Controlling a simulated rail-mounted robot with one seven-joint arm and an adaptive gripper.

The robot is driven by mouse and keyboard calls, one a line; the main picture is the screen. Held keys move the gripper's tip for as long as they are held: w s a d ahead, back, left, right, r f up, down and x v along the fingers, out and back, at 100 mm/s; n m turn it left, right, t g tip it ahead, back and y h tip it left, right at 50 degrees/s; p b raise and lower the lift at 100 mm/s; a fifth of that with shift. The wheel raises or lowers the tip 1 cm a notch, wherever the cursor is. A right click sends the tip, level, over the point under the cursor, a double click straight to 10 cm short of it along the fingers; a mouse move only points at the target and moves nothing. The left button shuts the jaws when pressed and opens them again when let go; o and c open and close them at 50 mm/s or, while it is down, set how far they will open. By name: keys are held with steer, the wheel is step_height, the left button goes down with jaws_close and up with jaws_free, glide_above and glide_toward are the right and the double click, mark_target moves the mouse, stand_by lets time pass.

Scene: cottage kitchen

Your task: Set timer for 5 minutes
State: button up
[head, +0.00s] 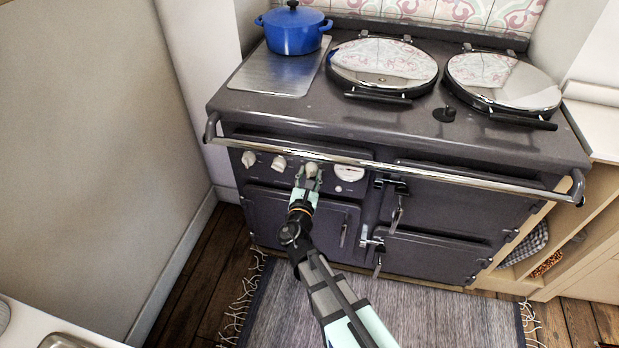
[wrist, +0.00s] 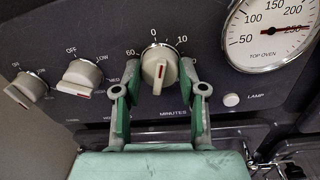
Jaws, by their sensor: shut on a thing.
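The timer knob (wrist: 159,66) is a cream dial with a raised grip bar and a short red mark. It sits on the dark stove panel, with 0, 10 and 60 printed around it and MINUTES below. I cannot read an exact minute setting. My gripper (wrist: 161,76) is shut on the knob, one finger at each side. In the head view, my gripper (head: 306,175) reaches the panel below the stove's front rail, and its fingers partly cover the knob.
Two similar knobs (wrist: 82,76) (wrist: 26,89) are to the left. The oven gauge (wrist: 270,32) and lamp button (wrist: 231,100) are to the right. A chrome rail (head: 400,168) crosses above the panel. A blue pot (head: 293,29) stands on the stove top.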

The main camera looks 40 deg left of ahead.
steer(key=shift+f+m+b, duration=0.1)
steer(key=shift+m+b, duration=0.2)
steer(key=shift+b, duration=0.2)
steer(key=shift+w, duration=0.1)
steer(key=o, duration=1.1)
steer(key=shift+o, duration=0.2)
steer(key=v, duration=1.2)
steer(key=shift+a, duration=0.1)
